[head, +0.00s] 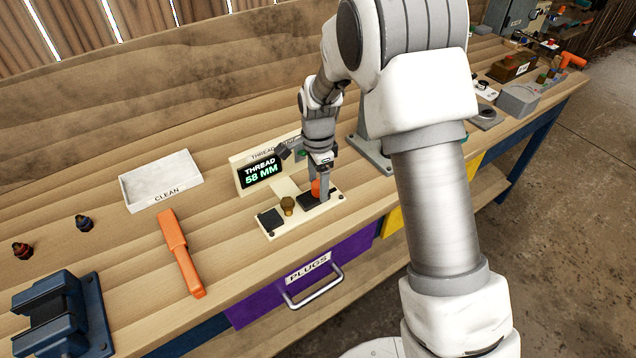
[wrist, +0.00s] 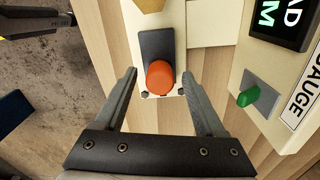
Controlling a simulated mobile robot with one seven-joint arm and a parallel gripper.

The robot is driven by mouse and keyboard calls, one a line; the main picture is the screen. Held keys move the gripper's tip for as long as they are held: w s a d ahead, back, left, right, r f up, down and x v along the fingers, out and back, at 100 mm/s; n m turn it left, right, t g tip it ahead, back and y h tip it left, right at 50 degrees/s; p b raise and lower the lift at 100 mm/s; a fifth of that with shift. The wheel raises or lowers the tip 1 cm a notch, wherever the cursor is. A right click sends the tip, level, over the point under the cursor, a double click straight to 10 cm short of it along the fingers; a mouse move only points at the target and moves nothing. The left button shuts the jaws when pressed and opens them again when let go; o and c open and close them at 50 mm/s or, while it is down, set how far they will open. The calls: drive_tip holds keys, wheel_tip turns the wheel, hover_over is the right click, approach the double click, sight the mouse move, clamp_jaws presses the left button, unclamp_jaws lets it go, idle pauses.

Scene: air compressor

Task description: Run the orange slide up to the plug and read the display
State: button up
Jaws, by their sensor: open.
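The thread gauge shows a black display (head: 262,172) that reads "THREAD 58 MM" in white and green; part of it is at the top right of the wrist view (wrist: 283,22). The brass plug (head: 287,205) stands on the cream base; only its edge shows at the top of the wrist view (wrist: 150,4). The orange slide knob (wrist: 160,77) sits on a dark block (wrist: 156,45), with a narrow cream gap between block and plug. My gripper (wrist: 158,79) is open, pointing down, its fingers either side of the orange knob with visible gaps. In the head view, my gripper (head: 318,190) partly hides the knob.
A green button (wrist: 248,97) is on the gauge housing. A white CLEAN tray (head: 160,180), an orange tool (head: 180,250), two small dark fittings (head: 84,222) and a blue vise (head: 62,315) are to the left. The purple PLUGS drawer (head: 300,285) is below the bench edge.

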drive_tip(key=shift+f, duration=0.25)
clamp_jaws()
idle(1.4)
